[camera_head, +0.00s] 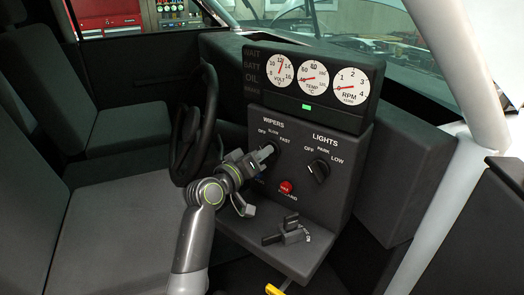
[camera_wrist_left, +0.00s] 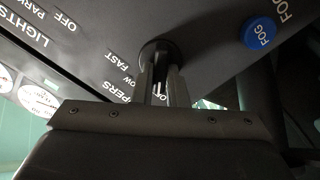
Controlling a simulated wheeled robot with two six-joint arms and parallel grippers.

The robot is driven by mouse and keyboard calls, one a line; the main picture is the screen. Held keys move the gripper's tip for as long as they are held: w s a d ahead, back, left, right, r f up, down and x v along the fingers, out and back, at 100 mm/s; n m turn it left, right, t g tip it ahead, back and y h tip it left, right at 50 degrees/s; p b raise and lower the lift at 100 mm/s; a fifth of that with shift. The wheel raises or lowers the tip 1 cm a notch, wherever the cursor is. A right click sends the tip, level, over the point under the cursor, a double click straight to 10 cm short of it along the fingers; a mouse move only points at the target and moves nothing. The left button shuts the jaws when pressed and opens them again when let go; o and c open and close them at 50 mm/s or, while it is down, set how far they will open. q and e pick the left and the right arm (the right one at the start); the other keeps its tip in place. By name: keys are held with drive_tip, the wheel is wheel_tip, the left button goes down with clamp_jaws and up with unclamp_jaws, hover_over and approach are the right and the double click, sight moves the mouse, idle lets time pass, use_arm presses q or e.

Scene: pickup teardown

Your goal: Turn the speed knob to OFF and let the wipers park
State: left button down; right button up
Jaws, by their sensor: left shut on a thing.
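The dark round wiper speed knob (camera_head: 272,144) sits under the WIPERS label with OFF, SLOW and FAST around it. My left gripper (camera_head: 265,154) reaches it from the lower left, and its fingers cover much of the knob. In the left wrist view the knob (camera_wrist_left: 156,48) sits between the two fingers of my left gripper (camera_wrist_left: 163,82), which are shut on it. Which mark the knob points to is hidden by the fingers. My right gripper is not in view.
The LIGHTS knob (camera_head: 319,169) is right of the wiper knob. A red button (camera_head: 286,187) is below. A blue FOG button (camera_wrist_left: 261,32) shows in the wrist view. Dark levers (camera_head: 288,231) stand on the lower console. The steering wheel (camera_head: 192,130) is close on the left.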

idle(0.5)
use_arm(q)
drive_tip(key=c, duration=1.4)
unclamp_jaws()
drive_tip(key=shift+c, duration=0.2)
drive_tip(key=b+v, duration=0.4)
drive_tip(key=v, duration=1.3)
drive_tip(key=shift+a, duration=0.25)
drive_tip(key=shift+s+f, duration=0.1)
drive_tip(key=shift+s, duration=0.05)
